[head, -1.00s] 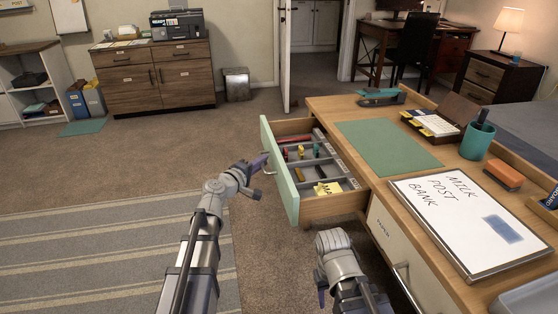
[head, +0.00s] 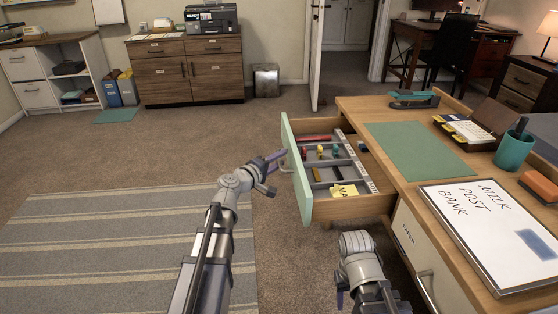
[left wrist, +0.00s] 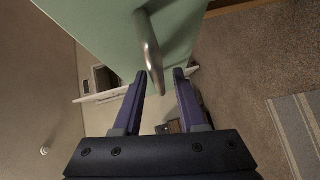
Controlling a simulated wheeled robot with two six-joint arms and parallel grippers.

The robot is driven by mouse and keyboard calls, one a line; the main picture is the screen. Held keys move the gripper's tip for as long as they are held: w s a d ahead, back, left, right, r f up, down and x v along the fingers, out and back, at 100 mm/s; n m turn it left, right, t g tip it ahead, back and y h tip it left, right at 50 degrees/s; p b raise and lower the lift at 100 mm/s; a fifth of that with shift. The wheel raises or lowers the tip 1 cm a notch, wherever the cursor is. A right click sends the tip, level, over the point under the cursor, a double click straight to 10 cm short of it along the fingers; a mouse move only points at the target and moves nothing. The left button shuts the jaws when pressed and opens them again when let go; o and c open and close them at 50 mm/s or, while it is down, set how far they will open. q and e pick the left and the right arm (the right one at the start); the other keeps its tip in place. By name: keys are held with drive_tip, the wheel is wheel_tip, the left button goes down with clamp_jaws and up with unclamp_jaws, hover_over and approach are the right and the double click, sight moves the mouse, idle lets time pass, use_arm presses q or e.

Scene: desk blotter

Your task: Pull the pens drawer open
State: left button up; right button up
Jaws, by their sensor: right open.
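The pens drawer (head: 298,170), with a pale green front, stands well out from the desk's left side. Its grey tray holds pens, small coloured items and yellow notes (head: 344,190). Its metal handle (head: 287,163) is on the front; it also shows in the left wrist view (left wrist: 152,50). My left gripper (head: 277,158) is at the handle. In the left wrist view its fingers (left wrist: 160,75) are apart, with the handle's end between the tips and a gap on both sides. My right gripper (head: 341,298) is low in front of the desk, mostly hidden by its own wrist, away from the drawer.
The paper drawer (head: 411,240) below the desk top is closed. On the desk (head: 375,112) are a green mat (head: 420,148), a whiteboard (head: 495,232), a teal cup (head: 514,150) and a stapler (head: 413,99). Open carpet and a striped rug (head: 120,240) lie to the left.

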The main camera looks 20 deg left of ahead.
use_arm(q)
drive_tip(key=p+v, duration=0.1)
drive_tip(key=v, duration=0.6)
drive_tip(key=shift+s+a, duration=0.15)
drive_tip(key=shift+s, duration=0.25)
idle(0.3)
